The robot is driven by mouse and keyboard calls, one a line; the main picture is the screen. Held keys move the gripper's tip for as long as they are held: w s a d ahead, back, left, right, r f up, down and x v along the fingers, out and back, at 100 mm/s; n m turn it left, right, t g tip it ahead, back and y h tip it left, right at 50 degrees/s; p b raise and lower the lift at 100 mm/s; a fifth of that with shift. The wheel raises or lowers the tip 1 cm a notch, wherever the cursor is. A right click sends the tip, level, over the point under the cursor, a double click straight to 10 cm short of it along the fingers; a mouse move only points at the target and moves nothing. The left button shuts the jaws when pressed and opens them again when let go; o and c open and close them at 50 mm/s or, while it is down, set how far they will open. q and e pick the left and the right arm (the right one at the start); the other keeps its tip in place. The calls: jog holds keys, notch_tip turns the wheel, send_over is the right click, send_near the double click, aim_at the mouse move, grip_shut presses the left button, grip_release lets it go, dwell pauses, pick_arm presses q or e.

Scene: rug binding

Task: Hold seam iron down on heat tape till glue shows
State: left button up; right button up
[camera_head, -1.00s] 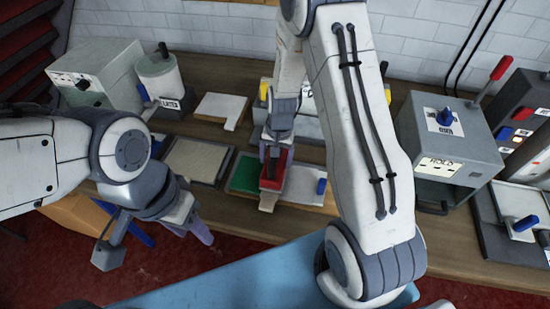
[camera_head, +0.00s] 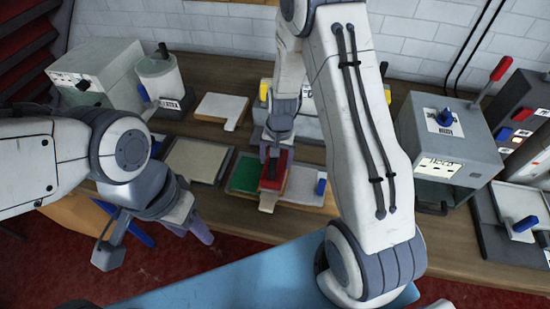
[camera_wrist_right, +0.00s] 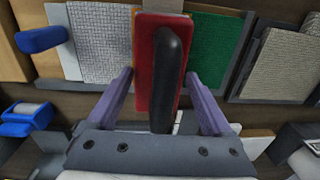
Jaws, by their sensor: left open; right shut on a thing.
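The seam iron (camera_head: 275,172) has a red body and a black handle. In the right wrist view its red body (camera_wrist_right: 146,62) lies along the join between a green piece (camera_wrist_right: 216,45) and a whitish woven piece (camera_wrist_right: 97,42). My right gripper (camera_head: 272,152) is shut on the iron from above, with its purple fingers on either side of the black handle. A tan strip (camera_head: 268,204), perhaps the heat tape, sticks out below the iron in the head view. The iron hides the rest of it, and I see no glue. My left gripper (camera_head: 152,243) is open and empty, in front of the bench.
A beige mat (camera_head: 198,160) in a dark tray lies left of the green piece. A grey machine with a dial (camera_head: 445,140) stands on the right, a white canister (camera_head: 160,75) at the back left. A blue surface (camera_head: 255,280) spans the foreground.

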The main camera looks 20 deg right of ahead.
jog(key=shift+w+r+p, duration=0.1)
jog(key=shift+r+p, duration=2.7)
jog(key=shift+r, duration=0.75)
jog(key=shift+a+f, duration=0.1)
